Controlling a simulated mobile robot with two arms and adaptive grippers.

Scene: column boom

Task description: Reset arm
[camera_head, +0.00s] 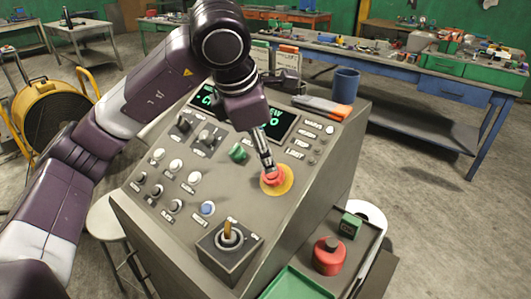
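A grey control console (185,245) fills the middle of the view. Its sloped panel carries a red mushroom button (273,178) on a yellow disc (284,187). My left arm reaches in from the left, and my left gripper (268,165) points down at the red button. Its fingers look closed together, with nothing between them. The tips are at the button's top; I cannot tell whether they press it. My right gripper is not in view.
Dark displays with green text are partly behind my arm. A blue cup (346,85) stands on the console top. A side shelf holds a red round object (328,255).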

